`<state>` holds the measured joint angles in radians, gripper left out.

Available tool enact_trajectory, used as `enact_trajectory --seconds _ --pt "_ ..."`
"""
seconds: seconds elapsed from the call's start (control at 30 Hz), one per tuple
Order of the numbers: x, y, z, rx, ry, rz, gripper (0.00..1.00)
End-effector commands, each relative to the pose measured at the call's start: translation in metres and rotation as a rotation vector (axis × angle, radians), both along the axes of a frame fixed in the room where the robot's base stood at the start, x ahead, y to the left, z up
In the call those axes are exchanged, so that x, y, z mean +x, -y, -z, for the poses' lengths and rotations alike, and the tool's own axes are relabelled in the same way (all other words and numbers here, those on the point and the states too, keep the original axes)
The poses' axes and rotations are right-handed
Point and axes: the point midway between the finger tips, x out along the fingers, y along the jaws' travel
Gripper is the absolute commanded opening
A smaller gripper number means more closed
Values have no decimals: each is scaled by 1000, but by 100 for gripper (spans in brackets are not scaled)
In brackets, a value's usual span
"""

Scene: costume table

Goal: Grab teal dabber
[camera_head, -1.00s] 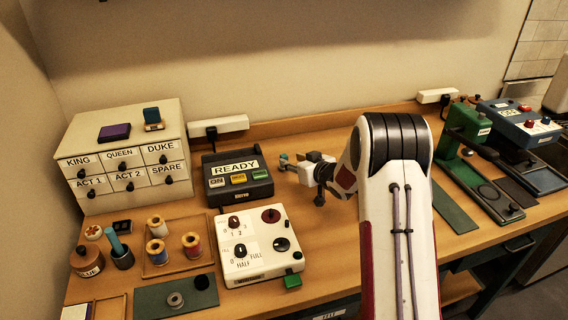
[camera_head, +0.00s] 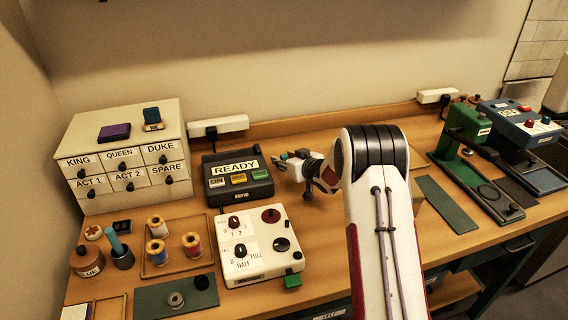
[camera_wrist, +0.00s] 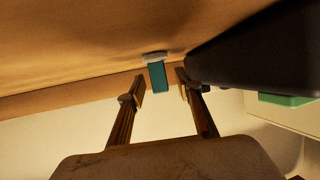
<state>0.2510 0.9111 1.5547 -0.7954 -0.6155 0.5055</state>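The teal dabber (camera_wrist: 158,76) shows in the wrist view as a teal block with a pale grey end against the wooden table. In the head view it is a small teal spot (camera_head: 283,157) beside the READY device, partly hidden by my gripper. My gripper (camera_wrist: 162,84) is open, with one finger on each side of the dabber's teal part and a visible gap on both sides. In the head view my gripper (camera_head: 289,158) is low over the table, right of the READY device.
The dark READY device (camera_head: 240,191) is close on the left; its dark body (camera_wrist: 245,45) fills the wrist view's upper right. A white control box (camera_head: 262,262) stands in front. A dark cup (camera_head: 123,260) with a teal stick stands far left. A green press (camera_head: 466,127) stands right.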

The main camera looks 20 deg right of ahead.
Motion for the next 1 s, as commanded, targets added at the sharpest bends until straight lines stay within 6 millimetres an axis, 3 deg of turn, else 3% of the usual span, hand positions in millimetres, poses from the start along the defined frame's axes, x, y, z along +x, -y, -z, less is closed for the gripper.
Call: enact_trajectory --seconds 0.47,0.5,0.63,1.0 --pt "0 0 0 -1 1 0 35" --pt "0 0 0 -1 1 0 32" --pt "0 0 0 -1 1 0 0" --pt "1 0 -1 -1 1 0 0"
